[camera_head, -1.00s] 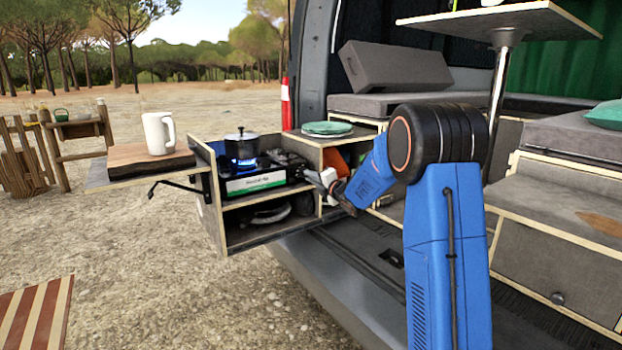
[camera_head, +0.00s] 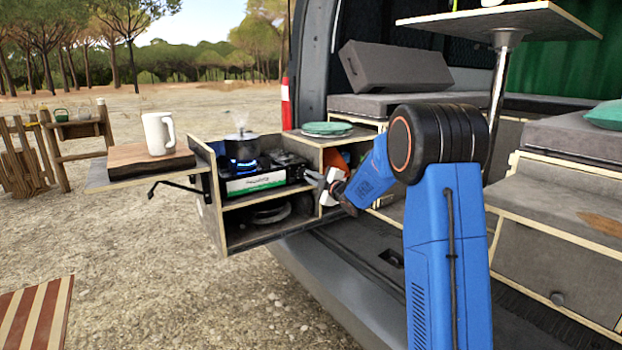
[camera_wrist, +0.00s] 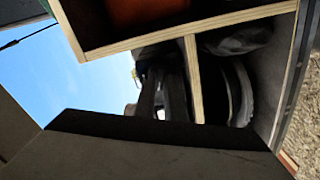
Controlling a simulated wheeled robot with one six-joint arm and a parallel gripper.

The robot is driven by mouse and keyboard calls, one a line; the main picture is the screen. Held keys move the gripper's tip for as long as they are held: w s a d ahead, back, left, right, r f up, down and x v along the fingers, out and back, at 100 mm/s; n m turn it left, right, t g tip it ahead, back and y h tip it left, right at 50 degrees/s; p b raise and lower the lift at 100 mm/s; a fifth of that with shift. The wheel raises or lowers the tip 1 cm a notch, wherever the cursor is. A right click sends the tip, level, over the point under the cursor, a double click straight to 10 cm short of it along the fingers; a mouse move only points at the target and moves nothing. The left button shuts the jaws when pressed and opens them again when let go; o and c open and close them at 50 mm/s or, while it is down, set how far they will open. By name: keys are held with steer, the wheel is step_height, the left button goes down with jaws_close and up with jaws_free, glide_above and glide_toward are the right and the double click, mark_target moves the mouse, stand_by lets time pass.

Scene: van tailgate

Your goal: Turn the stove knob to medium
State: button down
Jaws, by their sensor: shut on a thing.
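The camping stove (camera_head: 252,183) sits on the upper shelf of the pull-out kitchen box, with a white and green front panel. A lidded pot (camera_head: 241,147) stands over a blue flame on its left burner, and steam rises from it. My gripper (camera_head: 312,177) is at the right end of the stove's front and is shut on the stove knob. The knob is hidden by the fingers, so its setting cannot be read. In the wrist view my gripper (camera_wrist: 160,103) is dark and partly hidden, and the knob cannot be made out.
Green plates (camera_head: 327,129) lie on the box top, right of the stove. An orange thing (camera_head: 334,158) is in the compartment below, close to my gripper. A pan (camera_head: 268,214) lies on the lower shelf. A white mug (camera_head: 159,133) stands on a wooden board (camera_head: 140,164) at left.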

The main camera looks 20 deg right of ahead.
steer(key=shift+f, duration=0.1)
stand_by(0.4)
steer(key=c, duration=1.8)
jaws_free()
steer(key=v, duration=1.7)
steer(key=shift+s+d, duration=0.15)
steer(key=shift+s, duration=0.05)
